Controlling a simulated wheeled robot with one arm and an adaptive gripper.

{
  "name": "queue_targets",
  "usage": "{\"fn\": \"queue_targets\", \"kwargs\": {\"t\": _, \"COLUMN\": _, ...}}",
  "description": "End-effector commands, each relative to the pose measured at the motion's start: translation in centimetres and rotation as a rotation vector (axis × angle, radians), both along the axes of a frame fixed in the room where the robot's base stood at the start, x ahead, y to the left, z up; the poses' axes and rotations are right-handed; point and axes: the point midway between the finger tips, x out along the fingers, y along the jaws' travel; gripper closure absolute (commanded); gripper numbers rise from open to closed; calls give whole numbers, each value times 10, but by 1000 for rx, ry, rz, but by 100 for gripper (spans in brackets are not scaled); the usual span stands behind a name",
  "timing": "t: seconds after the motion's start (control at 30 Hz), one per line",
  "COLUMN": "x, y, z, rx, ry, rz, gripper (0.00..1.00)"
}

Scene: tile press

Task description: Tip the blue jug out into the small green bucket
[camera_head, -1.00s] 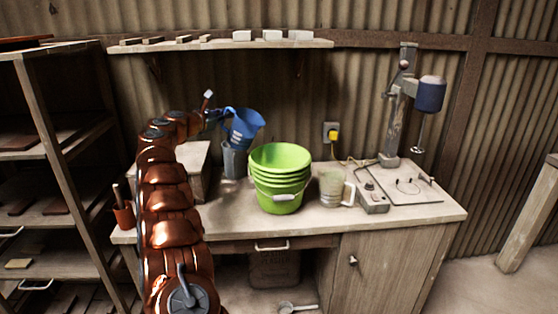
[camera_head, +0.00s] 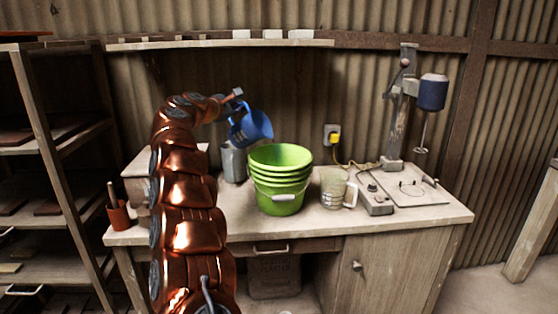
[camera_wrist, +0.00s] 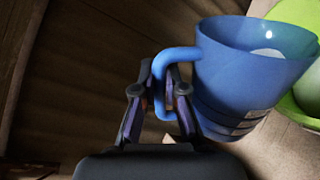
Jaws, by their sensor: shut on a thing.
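The blue jug (camera_head: 250,127) is held in the air above the bench, tilted with its mouth toward the upper right. It hangs just left of and above the small green bucket (camera_head: 281,187), which is the top of a nested stack of green buckets. My gripper (camera_head: 232,107) is shut on the jug's handle. In the wrist view, my gripper (camera_wrist: 160,102) has its fingers around the handle of the blue jug (camera_wrist: 240,80). Something pale shows inside the jug there. The green bucket's rim (camera_wrist: 305,95) shows at the right edge.
A grey container (camera_head: 233,163) stands left of the buckets, below the jug. A clear jug (camera_head: 334,188) stands to their right. A mixer stand (camera_head: 397,120) is at the bench's right. A shelf (camera_head: 220,44) runs above. A brown pot (camera_head: 118,216) sits at the left.

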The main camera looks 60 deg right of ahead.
Motion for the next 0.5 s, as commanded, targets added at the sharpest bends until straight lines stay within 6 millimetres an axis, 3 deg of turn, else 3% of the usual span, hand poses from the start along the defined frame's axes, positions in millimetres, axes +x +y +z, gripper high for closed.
{"fn": "queue_targets", "kwargs": {"t": 0.5, "x": -8, "y": -1, "z": 1, "rx": 15, "ry": -81, "rz": 0, "gripper": 100}}
